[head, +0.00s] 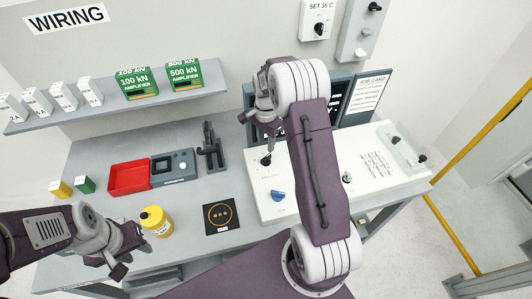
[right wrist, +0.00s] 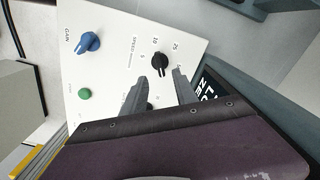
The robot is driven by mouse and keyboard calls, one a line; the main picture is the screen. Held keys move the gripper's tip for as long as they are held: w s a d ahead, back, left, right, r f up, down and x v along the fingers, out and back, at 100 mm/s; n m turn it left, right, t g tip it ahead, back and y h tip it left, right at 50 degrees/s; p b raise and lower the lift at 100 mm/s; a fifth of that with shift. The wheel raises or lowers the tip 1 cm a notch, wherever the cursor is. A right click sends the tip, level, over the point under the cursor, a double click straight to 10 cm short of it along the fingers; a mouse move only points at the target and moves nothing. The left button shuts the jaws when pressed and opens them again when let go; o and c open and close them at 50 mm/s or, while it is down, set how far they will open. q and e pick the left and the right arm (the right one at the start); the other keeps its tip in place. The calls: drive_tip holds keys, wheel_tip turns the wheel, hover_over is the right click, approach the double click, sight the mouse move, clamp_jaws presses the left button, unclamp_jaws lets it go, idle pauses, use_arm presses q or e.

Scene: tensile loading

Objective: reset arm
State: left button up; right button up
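My right arm rises through the middle of the head view, and its gripper (head: 264,122) hangs over the left end of the white control panel (head: 310,200). In the right wrist view the two dark fingers (right wrist: 158,88) stand apart with nothing between them. A black speed knob (right wrist: 160,64) shows just beyond their tips, apart from them. My left gripper (head: 130,252) is low at the left, by the bench's front edge, beside the yellow bottle (head: 156,221). Its fingers look spread and empty.
The panel also has a blue gain knob (head: 278,196) and a green button (right wrist: 85,93). A red tray (head: 128,178), a grey device (head: 173,168) and a black mat (head: 221,216) lie on the bench. A shelf (head: 120,107) carries boxes. A yellow rail (head: 480,130) stands right.

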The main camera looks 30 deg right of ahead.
drive_tip(key=shift+r, duration=0.55)
